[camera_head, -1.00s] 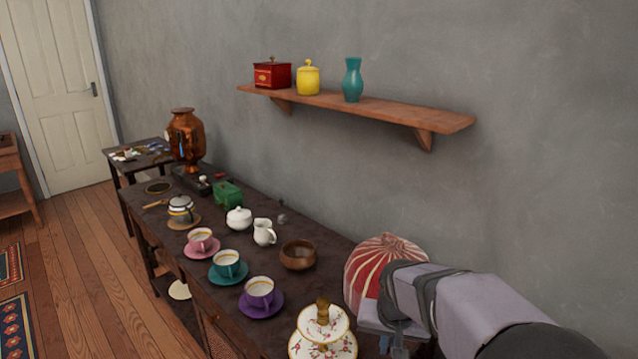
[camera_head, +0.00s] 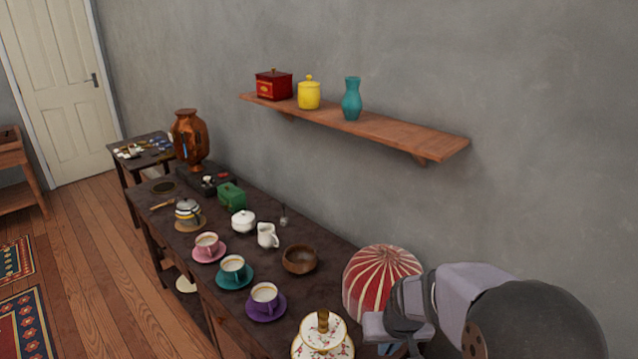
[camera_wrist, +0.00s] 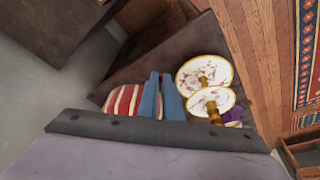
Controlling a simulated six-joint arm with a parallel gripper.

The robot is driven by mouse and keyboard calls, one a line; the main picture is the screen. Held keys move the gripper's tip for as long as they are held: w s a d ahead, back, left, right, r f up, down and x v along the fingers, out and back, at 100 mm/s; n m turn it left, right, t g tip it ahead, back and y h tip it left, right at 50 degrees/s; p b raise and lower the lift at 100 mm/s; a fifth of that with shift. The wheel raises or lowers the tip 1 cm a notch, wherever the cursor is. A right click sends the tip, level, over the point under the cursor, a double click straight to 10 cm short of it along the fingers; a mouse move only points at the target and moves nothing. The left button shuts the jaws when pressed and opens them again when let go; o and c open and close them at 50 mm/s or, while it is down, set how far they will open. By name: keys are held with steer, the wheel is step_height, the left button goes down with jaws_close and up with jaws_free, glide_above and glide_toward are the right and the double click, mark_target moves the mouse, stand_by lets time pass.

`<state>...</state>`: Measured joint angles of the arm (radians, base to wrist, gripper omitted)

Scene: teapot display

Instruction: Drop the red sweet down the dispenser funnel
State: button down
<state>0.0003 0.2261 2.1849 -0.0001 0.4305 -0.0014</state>
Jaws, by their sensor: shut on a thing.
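My gripper (camera_wrist: 161,78) is at the near right end of the long dark table. In the head view the gripper (camera_head: 388,346) is low, just in front of a red and white striped dome (camera_head: 378,283). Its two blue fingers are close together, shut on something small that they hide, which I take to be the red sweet. In the wrist view the dome (camera_wrist: 122,100) is left of the fingers. I cannot make out a dispenser funnel in either view.
A floral tiered stand (camera_head: 322,335) is close to the left of my gripper. A wooden bowl (camera_head: 300,259), white jug (camera_head: 267,235) and purple cup (camera_head: 264,294) stand farther along the table (camera_head: 340,248). A wall shelf (camera_head: 400,129) is above.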

steer(key=s+f, duration=0.3)
steer(key=f, duration=0.1)
steer(key=shift+s+f, duration=0.35)
